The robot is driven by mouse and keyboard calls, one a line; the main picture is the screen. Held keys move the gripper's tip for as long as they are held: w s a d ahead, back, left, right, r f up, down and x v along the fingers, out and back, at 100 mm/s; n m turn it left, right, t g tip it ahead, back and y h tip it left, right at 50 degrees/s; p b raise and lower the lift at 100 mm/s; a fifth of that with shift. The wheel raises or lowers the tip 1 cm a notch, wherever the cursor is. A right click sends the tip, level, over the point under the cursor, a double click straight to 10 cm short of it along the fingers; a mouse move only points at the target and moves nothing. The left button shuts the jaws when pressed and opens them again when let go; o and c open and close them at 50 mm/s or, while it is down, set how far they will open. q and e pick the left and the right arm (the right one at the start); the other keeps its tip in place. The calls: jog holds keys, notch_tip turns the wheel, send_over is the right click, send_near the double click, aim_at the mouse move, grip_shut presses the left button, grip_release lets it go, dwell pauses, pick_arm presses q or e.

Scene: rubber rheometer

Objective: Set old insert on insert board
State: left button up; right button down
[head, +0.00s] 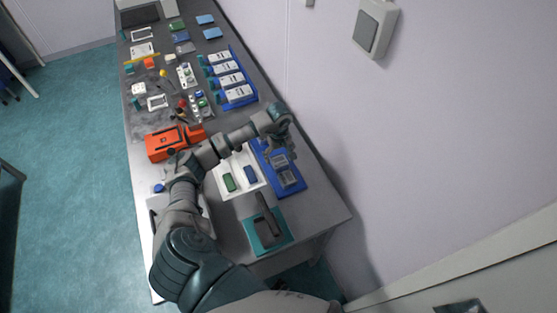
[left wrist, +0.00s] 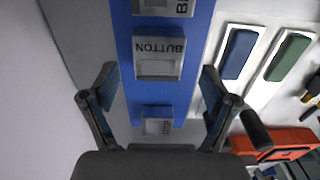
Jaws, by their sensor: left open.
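The blue insert board (head: 293,190) lies on the table near the wall, and it runs down the middle of the left wrist view (left wrist: 124,50). It carries grey inserts. One is marked BUTTON (left wrist: 158,66), another with a partly cut-off label (left wrist: 165,7) sits above it, and a third (left wrist: 157,126) sits nearest my palm. Which one is the old insert I cannot tell. My left gripper (head: 281,149) is above the board's far part, open and empty. Its fingers (left wrist: 158,82) stand on both sides of the board. My right gripper is out of view.
A white tray (head: 236,162) with a green and a blue piece lies beside the board. An orange device (head: 165,143) stands beyond it. A teal block with a dark handle (head: 266,229) is at the near end. Blue racks (head: 245,98) and small items fill the far table.

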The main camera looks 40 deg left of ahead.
aim_at(279, 161)
pick_arm(q)
notch_tip(279, 161, up, 8)
jog(key=shift+r+b, duration=0.25)
jog(key=shift+b, duration=0.15)
dwell(0.3)
